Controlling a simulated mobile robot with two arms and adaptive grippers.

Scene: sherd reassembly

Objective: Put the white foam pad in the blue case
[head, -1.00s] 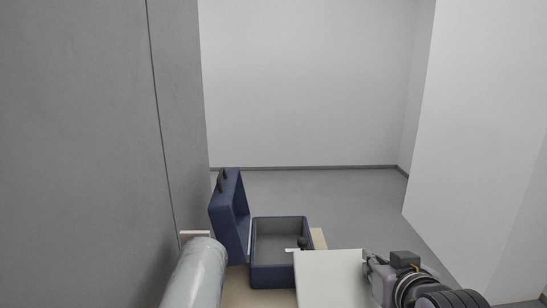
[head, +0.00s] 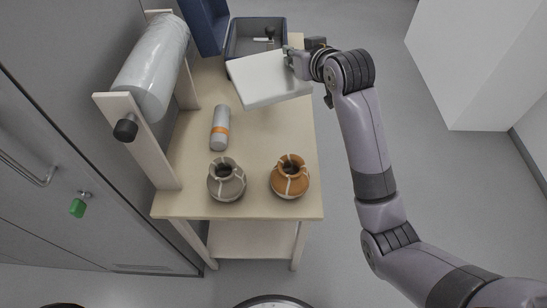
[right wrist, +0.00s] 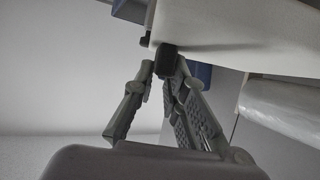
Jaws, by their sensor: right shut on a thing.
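The white foam pad (head: 268,80) is a flat rectangular slab, held slightly tilted above the wooden table in the head view. My right gripper (head: 290,60) is shut on its right edge. In the right wrist view the gripper fingers (right wrist: 165,60) pinch the edge of the pad (right wrist: 230,25). The blue case (head: 234,38) stands open at the far end of the table, its lid (head: 207,22) raised on the left. The pad is at the near side of the case and overlaps its front edge in the picture. My left gripper is not in view.
A grey and an orange repaired pot, the grey one (head: 227,180) and the orange one (head: 290,177), stand at the table's near end. A grey cylinder with an orange band (head: 220,128) lies behind them. A large wrapped roll (head: 152,68) on a wooden stand lines the left side.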

